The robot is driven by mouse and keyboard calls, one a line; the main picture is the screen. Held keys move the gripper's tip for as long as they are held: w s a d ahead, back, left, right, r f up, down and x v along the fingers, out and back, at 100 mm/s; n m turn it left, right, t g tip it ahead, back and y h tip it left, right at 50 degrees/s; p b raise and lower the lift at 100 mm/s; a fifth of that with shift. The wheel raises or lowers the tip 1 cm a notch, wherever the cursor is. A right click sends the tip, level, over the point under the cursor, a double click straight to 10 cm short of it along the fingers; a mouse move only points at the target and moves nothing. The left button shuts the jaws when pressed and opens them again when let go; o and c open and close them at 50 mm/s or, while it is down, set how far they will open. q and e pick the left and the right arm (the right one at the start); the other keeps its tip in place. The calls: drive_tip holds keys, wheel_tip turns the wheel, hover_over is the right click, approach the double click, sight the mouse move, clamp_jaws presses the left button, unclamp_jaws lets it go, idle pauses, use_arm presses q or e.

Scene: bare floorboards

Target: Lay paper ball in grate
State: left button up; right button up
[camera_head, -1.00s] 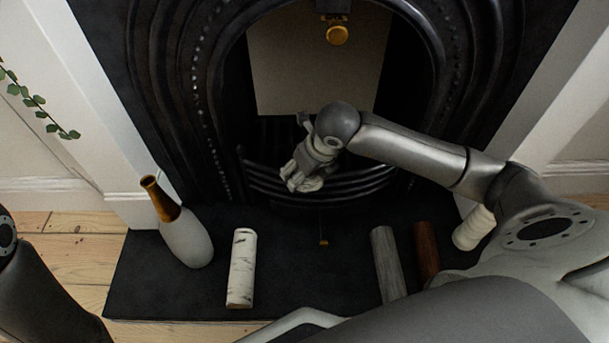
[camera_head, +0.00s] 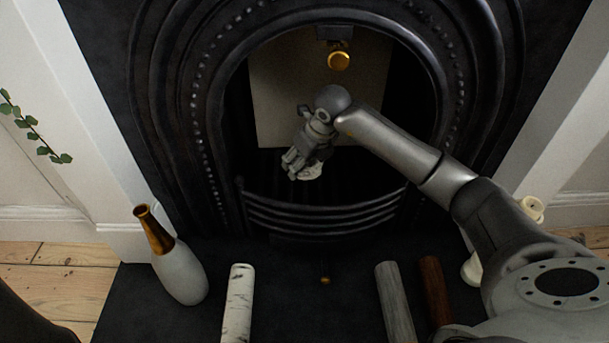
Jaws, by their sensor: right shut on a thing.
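My right gripper (camera_head: 297,165) reaches into the black fireplace opening, behind and above the curved bars of the grate (camera_head: 325,215). It is shut on a crumpled white paper ball (camera_head: 313,172), which shows partly below and to the right of the fingers. I cannot tell whether the ball touches the grate floor. The dark inside of the grate is hard to make out. My left gripper is not in view; only a dark part of my left arm shows at the bottom left corner.
A grey log (camera_head: 394,300), a brown log (camera_head: 435,285) and a white candlestick (camera_head: 472,268) are at right. A gold knob (camera_head: 339,61) hangs above the gripper.

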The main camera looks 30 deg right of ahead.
drive_tip(key=shift+w+d+f+b, duration=0.3)
drive_tip(key=shift+w+b, duration=0.1)
drive_tip(key=shift+w, duration=0.2)
drive_tip(key=shift+w+d+f+b, duration=0.3)
drive_tip(key=shift+w+b, duration=0.05)
drive_tip(key=shift+w, duration=0.25)
drive_tip(key=b, duration=0.4)
hover_over(301, 193)
drive_tip(key=s, duration=0.2)
drive_tip(key=f, duration=0.9)
drive_tip(key=shift+w+d+f, duration=0.1)
drive_tip(key=shift+w+f, duration=0.15)
drive_tip(key=shift+f+b, duration=0.4)
drive_tip(key=shift+f, duration=0.4)
drive_tip(key=shift+f, duration=0.55)
drive_tip(key=o, duration=0.9)
drive_tip(key=shift+c, duration=0.2)
